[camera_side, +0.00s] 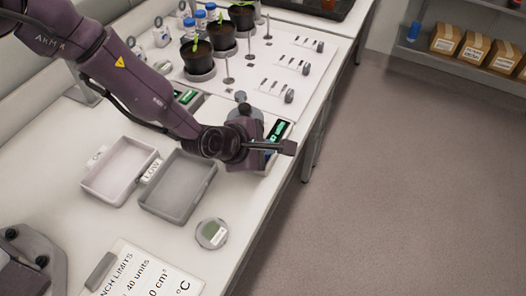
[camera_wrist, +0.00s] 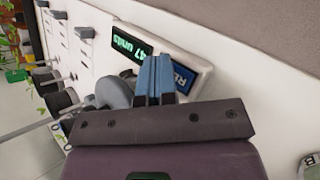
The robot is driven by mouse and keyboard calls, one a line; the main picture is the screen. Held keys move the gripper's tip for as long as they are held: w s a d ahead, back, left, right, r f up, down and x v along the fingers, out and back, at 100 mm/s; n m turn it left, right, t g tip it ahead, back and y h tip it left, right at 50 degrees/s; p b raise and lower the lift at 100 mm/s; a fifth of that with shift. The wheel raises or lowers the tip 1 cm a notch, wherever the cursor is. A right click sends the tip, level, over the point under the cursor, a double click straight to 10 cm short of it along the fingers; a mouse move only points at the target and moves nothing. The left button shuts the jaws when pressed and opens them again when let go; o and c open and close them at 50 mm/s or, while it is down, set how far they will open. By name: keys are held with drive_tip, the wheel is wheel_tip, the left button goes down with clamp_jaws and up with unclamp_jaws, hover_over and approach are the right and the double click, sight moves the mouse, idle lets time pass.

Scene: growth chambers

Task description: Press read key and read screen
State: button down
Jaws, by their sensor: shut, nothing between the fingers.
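The white meter (camera_wrist: 200,72) lies under my gripper. Its dark screen (camera_wrist: 132,43) is lit with green characters that appear to read "47 units", upside down in the wrist view. The blue read key (camera_wrist: 183,77) shows the letters "RE"; the rest is hidden behind my fingers. My gripper (camera_wrist: 153,62) is shut and empty, its blue fingers over the key's edge; I cannot tell whether they touch it. In the side view my gripper (camera_side: 289,147) is over the meter, whose lit screen (camera_side: 277,130) shows just behind it.
Two shallow trays, one pale (camera_side: 118,170) and one grey (camera_side: 178,187) by a "LOW" label, stand left of the meter. A round disc (camera_side: 211,233) and a bench limits card (camera_side: 150,275) lie nearer. Potted seedlings (camera_side: 222,36) stand behind. The bench edge is close on the right.

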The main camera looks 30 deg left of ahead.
drive_tip(key=shift+r, duration=0.75)
drive_tip(key=shift+r, duration=0.1)
drive_tip(key=shift+r, duration=2.45)
